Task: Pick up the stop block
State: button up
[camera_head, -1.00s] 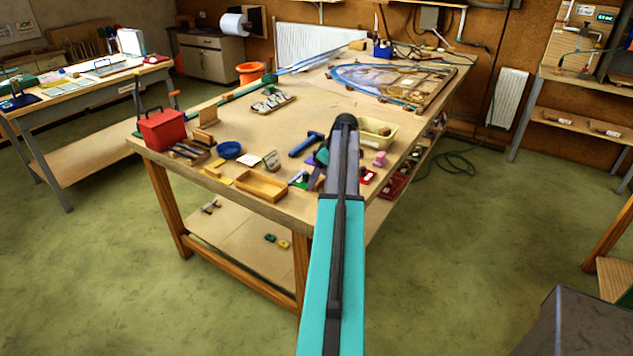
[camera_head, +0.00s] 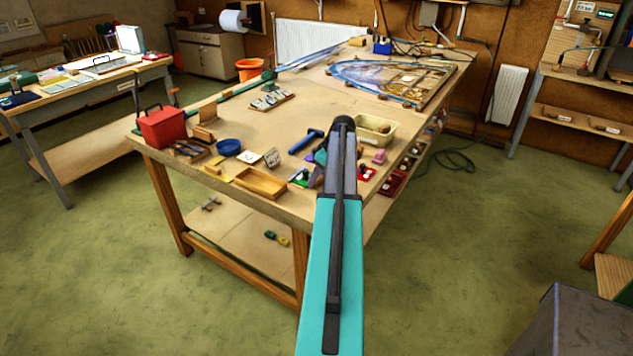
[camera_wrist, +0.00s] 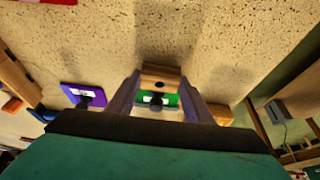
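In the wrist view, a small wooden block with a dark hole, which I take for the stop block (camera_wrist: 160,78), sits between the fingertips of my gripper (camera_wrist: 160,84). It fills the gap, and both fingers appear to touch its sides. Whether it is clear of the table is hard to tell. In the head view my gripper (camera_head: 342,125) is over the right part of the workbench, and my arm hides the block and the fingers.
In the wrist view, a green piece (camera_wrist: 172,99) with a dark knob shows behind the block, and a purple piece (camera_wrist: 72,92) lies left. On the bench (camera_head: 310,105) are a cream bin (camera_head: 385,128), a wooden tray (camera_head: 262,182), a blue hammer (camera_head: 303,143) and a red box (camera_head: 160,128).

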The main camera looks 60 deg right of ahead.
aim_at(320, 178)
jog(key=shift+c, duration=1.4)
jog(key=shift+r, duration=0.15)
jog(key=shift+r+b, duration=0.6)
jog(key=shift+r, duration=0.2)
jog(key=shift+b+v, duration=0.55)
jog(key=shift+v, duration=0.25)
jog(key=s+b, duration=0.1)
jog(key=s, duration=0.4)
jog(key=s+d+r+b, duration=0.1)
jog(key=s, duration=0.4)
jog(key=s+b, duration=0.2)
jog(key=s, duration=0.3)
jog(key=shift+s+d+r, duration=0.2)
jog(key=shift+d+r, duration=0.05)
jog(key=shift+r, duration=0.05)
jog(key=shift+w, duration=0.1)
